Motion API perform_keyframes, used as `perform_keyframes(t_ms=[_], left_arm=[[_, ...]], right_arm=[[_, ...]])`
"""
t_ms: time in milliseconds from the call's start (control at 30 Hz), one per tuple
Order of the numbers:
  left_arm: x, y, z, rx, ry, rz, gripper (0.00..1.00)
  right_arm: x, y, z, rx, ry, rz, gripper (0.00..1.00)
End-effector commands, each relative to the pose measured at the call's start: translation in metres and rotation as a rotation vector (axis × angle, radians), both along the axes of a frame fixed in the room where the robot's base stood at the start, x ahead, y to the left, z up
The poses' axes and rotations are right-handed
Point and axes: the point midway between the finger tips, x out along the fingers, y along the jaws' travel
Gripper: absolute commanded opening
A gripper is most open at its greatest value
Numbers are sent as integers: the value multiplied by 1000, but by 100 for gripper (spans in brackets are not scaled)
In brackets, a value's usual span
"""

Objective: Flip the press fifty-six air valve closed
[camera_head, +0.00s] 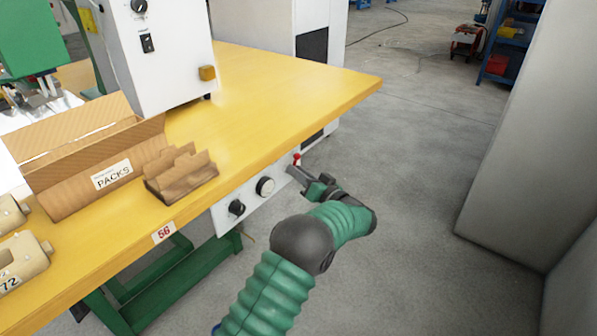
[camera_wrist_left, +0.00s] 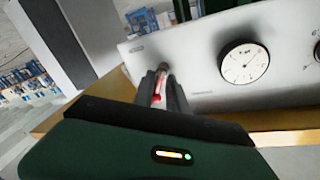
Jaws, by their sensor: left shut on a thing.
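The air valve shows as a small red-tipped lever (camera_head: 297,159) at the right end of the white panel (camera_head: 250,193) under the yellow table's front edge. My left gripper (camera_head: 298,174) reaches it from the front right and is shut on it. In the left wrist view the red part of the lever (camera_wrist_left: 157,92) stands between my two grey fingers (camera_wrist_left: 162,95), which hide its base in part. My right gripper is not in view.
A round white gauge (camera_head: 265,187) and a black knob (camera_head: 236,208) sit on the panel left of the valve. The yellow table (camera_head: 290,85) carries a white machine (camera_head: 165,50) and cardboard boxes (camera_head: 95,165). Grey floor lies open to the right, up to a tall pale cabinet (camera_head: 530,130).

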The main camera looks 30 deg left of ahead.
Motion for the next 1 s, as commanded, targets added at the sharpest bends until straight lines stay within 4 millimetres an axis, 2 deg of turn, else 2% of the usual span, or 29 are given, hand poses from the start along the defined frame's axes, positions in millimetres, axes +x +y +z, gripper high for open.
perform_keyframes(t_ms=[400, 700, 1000], left_arm=[[-2, -2, 0, -25, -264, -6, 0], [-4, -2, -3, -40, -452, -5, 0], [-5, -2, -4, -48, -540, -6, 0]], right_arm=[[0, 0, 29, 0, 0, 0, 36], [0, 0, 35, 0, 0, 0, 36], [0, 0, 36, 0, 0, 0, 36]])
